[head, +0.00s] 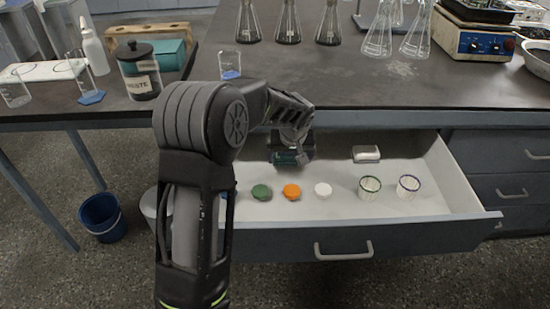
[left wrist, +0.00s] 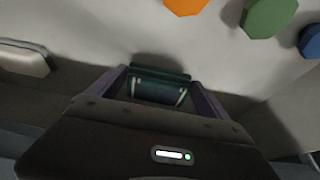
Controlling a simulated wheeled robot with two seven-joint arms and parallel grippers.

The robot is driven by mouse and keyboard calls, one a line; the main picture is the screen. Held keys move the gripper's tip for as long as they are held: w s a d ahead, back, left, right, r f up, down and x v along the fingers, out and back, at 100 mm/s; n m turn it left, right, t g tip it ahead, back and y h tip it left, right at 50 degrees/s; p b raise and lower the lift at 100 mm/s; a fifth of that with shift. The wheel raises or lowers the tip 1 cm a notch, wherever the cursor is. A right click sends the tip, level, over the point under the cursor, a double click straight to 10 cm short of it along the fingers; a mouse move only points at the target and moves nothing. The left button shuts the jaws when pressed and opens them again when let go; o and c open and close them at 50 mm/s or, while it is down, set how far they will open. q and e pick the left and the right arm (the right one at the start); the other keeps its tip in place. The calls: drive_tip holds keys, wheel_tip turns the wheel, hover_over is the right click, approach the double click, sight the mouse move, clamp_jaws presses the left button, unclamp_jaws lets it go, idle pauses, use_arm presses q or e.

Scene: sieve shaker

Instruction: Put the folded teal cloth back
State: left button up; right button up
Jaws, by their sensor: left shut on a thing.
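The folded teal cloth (head: 287,158) is dark teal and small, inside the open drawer toward its back left. In the left wrist view the cloth (left wrist: 158,90) sits between the two fingers, low over or on the pale drawer floor; I cannot tell whether it touches. My left gripper (head: 291,150) reaches down into the drawer and is shut on the cloth; it also shows in the left wrist view (left wrist: 157,92). The gripper hides part of the cloth in the head view. My right gripper is not in view.
The open drawer (head: 457,203) holds a green lid (head: 261,192), an orange lid (head: 291,191), a white lid (head: 323,189), two cups (head: 369,187) and a white block (head: 366,154). The benchtop (head: 310,85) overhangs its back. Free floor lies around the cloth.

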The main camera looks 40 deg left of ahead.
sight(275, 156)
use_arm(q)
drive_tip(key=shift+a, duration=0.1)
drive_tip(key=a, duration=0.1)
drive_tip(key=s+a, duration=0.1)
drive_tip(key=a, duration=0.2)
drive_tip(key=shift+s+f+b, duration=0.3)
drive_tip(key=shift+s+f, duration=0.05)
drive_tip(key=shift+f, duration=0.4)
drive_tip(key=shift+f, duration=0.25)
drive_tip(key=o, duration=1.2)
drive_tip(key=shift+r, duration=0.1)
drive_tip(key=shift+o, duration=0.2)
drive_tip(key=shift+r, duration=0.1)
